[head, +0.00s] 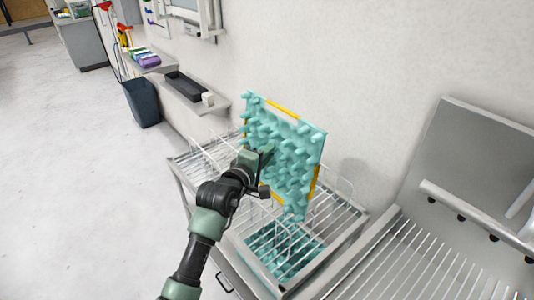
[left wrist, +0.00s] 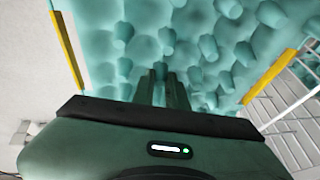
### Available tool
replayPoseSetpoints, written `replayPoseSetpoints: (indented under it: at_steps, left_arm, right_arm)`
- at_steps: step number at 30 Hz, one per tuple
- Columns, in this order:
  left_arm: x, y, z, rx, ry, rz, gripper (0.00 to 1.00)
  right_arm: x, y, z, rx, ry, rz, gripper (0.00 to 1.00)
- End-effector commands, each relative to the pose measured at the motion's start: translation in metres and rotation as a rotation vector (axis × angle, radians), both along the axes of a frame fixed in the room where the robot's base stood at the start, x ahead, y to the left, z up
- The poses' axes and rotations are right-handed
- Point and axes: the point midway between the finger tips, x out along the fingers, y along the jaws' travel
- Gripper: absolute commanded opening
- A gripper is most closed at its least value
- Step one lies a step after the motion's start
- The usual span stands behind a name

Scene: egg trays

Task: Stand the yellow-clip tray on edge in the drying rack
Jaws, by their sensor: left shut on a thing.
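The yellow-clip tray (head: 290,140) is teal and studded with pegs, with yellow clips along its edges. It stands upright, tilted a little in the head view, over the wire drying rack (head: 345,228). My left gripper (head: 265,155) is shut on the tray at its pegged face. In the left wrist view the tray (left wrist: 215,45) fills most of the upper picture, and the gripper's fingers (left wrist: 163,85) reach its pegs. The tray's lower corner is at the rack wires; I cannot tell if it touches them. My right gripper is not in view.
Another teal tray (head: 270,262) shows low in the rack, beneath the wires. A slatted metal surface (head: 395,262) stands to the right. A wall shelf (head: 205,106) with a dark tray is behind left. A dark bin (head: 142,103) stands on open floor.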

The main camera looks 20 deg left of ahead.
Motion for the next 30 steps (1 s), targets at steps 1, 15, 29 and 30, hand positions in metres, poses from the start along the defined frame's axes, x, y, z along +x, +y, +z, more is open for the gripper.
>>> replayPoseSetpoints:
  at_steps: [1,15,29,30]
  left_arm:
    - [0.0,0.0,-0.007,0.001,-0.001,0.0,0.0]
    - [0.0,0.0,-0.045,0.0,0.0,0.0,0.0]
    - [0.0,0.0,-0.081,0.0,-0.001,0.0,0.0]
    - [0.0,0.0,-0.084,0.0,-0.001,0.0,0.0]
  right_arm:
    - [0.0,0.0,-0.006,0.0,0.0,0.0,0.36]
    - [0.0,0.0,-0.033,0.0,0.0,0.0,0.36]
    - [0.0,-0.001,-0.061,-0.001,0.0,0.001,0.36]
    - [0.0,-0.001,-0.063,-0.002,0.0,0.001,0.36]
